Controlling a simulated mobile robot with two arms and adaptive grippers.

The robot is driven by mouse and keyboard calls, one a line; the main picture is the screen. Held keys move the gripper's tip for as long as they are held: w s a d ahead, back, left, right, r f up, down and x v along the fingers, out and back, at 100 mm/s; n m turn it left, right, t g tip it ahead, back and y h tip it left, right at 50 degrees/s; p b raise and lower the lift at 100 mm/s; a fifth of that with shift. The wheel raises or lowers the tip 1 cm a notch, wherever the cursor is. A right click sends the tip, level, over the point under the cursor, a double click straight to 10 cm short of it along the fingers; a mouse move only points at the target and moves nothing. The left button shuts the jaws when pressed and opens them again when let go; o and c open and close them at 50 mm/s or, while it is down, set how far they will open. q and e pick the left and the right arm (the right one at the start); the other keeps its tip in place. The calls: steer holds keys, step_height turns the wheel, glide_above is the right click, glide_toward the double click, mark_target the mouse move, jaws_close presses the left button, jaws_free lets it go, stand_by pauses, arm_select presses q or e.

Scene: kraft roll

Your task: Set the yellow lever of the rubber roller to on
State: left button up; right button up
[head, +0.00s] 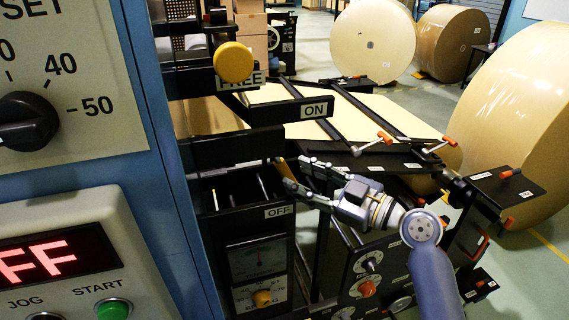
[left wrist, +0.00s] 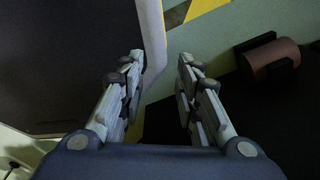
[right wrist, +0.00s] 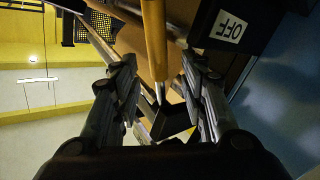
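A yellow lever handle (right wrist: 154,40) with a metal shaft shows in the right wrist view, lying between the two fingers. In the head view a small yellow-orange piece (head: 282,170) shows beside the fingertips, mostly hidden. The OFF label (head: 278,211) is just below it, the ON label (head: 314,110) is higher, and FREE (head: 240,80) is at the top. My right gripper (head: 298,172) is open at the black panel; its fingers (right wrist: 160,95) stand apart on both sides of the handle, with no clear contact. My left gripper (left wrist: 160,85) is open and empty, seen only in its wrist view.
A blue control cabinet (head: 165,130) stands close on the left. Orange-tipped cranks (head: 384,139) and a black bracket (head: 510,190) stick out at the right. Large kraft rolls (head: 372,42) stand behind.

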mark_target(288, 171)
steer(key=x, duration=0.3)
steer(key=shift+w+a+r+p, duration=0.1)
steer(key=shift+w+p, duration=0.05)
steer(key=shift+p, duration=0.2)
steer(key=shift+f+x, duration=0.2)
steer(key=shift+x, duration=0.85)
arm_select(q)
steer(key=shift+w+r, duration=0.8)
steer(key=shift+r, duration=0.05)
arm_select(e)
jaws_close()
